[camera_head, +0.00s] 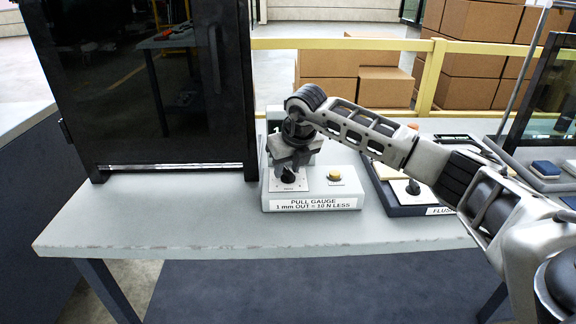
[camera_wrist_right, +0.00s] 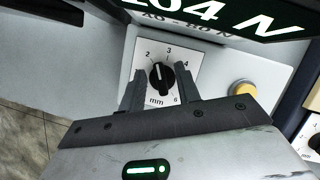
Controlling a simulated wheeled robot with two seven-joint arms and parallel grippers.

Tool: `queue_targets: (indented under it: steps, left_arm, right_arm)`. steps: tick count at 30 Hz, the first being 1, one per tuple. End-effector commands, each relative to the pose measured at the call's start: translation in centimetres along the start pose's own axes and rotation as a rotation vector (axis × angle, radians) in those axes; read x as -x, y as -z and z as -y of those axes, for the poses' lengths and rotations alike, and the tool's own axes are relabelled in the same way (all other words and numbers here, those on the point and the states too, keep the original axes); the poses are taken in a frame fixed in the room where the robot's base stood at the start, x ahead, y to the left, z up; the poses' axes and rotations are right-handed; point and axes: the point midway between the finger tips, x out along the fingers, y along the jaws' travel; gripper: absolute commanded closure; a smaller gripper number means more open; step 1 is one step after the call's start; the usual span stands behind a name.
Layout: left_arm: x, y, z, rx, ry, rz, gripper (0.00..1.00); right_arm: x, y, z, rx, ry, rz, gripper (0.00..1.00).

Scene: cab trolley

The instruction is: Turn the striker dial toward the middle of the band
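The striker dial (camera_wrist_right: 160,78) is a black knob with a white pointer on a white plate marked in mm. In the right wrist view its pointer aims up, between the 2 and the 3. In the head view the dial (camera_head: 288,177) sits on the grey box labelled PULL GAUGE (camera_head: 312,204), partly under my right gripper (camera_head: 288,166). In the wrist view the right gripper's fingers (camera_wrist_right: 159,80) are apart, one on each side of the dial; I cannot tell whether they touch it. My left gripper is out of view.
A yellow button (camera_head: 333,176) is right of the dial. A dark cabinet (camera_head: 150,90) stands left; a dark-based unit (camera_head: 408,208) with another dial stands right. The bench front (camera_head: 160,225) is clear.

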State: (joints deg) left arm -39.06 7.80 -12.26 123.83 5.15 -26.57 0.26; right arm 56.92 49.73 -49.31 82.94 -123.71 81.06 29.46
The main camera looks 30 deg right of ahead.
Motion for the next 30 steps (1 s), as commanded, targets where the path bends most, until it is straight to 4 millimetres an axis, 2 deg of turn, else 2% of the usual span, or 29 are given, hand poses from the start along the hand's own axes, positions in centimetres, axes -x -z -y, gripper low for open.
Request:
queue_targets:
  steps: [1,2,3,5,17,23,30]
  left_arm:
    - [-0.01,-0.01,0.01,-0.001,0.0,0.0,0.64]
    - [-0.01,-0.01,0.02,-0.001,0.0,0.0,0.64]
    - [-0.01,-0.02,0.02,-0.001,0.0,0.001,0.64]
    - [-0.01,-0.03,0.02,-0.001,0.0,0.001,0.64]
    - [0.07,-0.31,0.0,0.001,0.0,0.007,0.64]
    - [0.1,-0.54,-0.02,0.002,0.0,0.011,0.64]
    - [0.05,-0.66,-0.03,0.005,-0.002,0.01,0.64]
  right_arm:
    - [0.01,0.0,-0.01,0.0,0.0,0.0,0.67]
    - [0.02,0.0,-0.01,0.0,0.0,0.0,0.73]
    - [0.02,0.0,-0.01,0.0,0.0,0.0,0.84]
    - [0.03,0.0,-0.01,0.0,0.0,0.0,1.0]
    - [0.07,-0.02,-0.02,-0.032,0.014,0.0,1.0]
    - [0.09,-0.05,-0.04,-0.128,0.053,0.0,1.0]
    - [0.1,-0.08,-0.06,-0.319,0.131,0.001,1.0]
